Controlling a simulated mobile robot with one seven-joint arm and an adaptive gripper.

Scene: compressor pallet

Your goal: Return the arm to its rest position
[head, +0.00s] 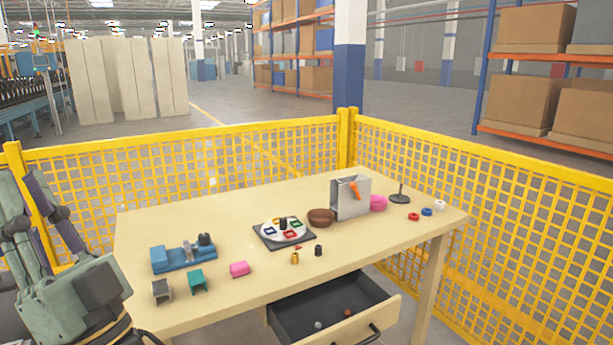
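My arm (75,290) stands folded at the left edge of the head view, left of the table's near left corner. Its lower end runs down to the bottom edge, where a dark part shows. The gripper's fingers are not in the picture, so their opening and anything in them are hidden. The wooden table (390,240) stands in front, and the arm covers a bit of its near left corner.
The drawer (375,325) is open. Yellow fencing (220,155) surrounds the back and right.

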